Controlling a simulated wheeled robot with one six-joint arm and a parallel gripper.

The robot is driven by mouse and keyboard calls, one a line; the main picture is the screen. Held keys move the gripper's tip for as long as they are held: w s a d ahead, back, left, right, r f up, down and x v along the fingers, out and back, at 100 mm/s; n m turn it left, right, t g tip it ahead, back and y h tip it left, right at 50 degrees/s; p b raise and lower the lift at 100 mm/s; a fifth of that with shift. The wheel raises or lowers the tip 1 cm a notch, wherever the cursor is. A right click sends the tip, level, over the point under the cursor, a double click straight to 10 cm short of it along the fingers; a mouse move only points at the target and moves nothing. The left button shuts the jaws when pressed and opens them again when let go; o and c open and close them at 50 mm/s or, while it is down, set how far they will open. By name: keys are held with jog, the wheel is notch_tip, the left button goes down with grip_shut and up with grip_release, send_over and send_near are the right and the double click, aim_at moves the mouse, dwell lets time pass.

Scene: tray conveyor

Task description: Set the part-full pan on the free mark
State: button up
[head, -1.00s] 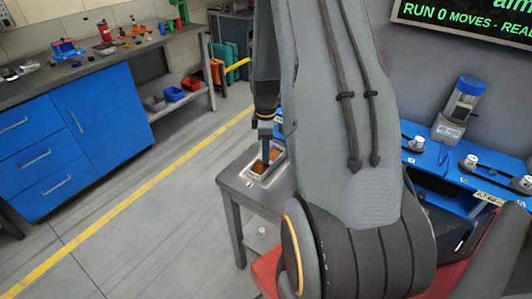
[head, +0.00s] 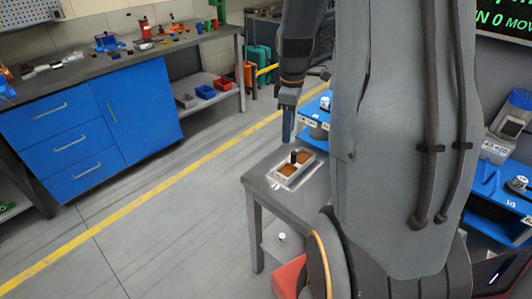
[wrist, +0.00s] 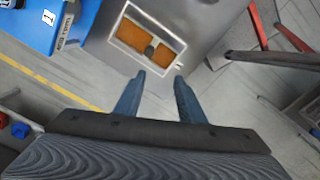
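A pale metal pan (head: 303,171) with two orange-brown filled sections and a small dark knob in its middle sits on a small grey table (head: 258,180). The wrist view also shows the pan (wrist: 155,25), just beyond my fingertips. My gripper (wrist: 160,78) is open, with its two blue fingers apart and nothing between them. In the head view my gripper (head: 288,125) points down, above and behind the pan, apart from it. I cannot make out which mark is free.
A blue conveyor counter (head: 318,112) with numbered labels runs behind my arm, partly hidden. A blue-fronted workbench (head: 100,120) with small items stands at left. The floor between is clear, with a yellow line (head: 150,195).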

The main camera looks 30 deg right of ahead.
jog(key=s+a+m, duration=0.4)
jog(key=s+a, duration=0.1)
jog(key=a, duration=0.5)
jog(key=s+a+r+m+t, duration=0.1)
jog(key=s+a+m, duration=0.4)
jog(key=a, duration=0.4)
jog(key=shift+s+a, duration=0.35)
jog(key=shift+s, duration=0.25)
jog(key=shift+c, duration=0.6)
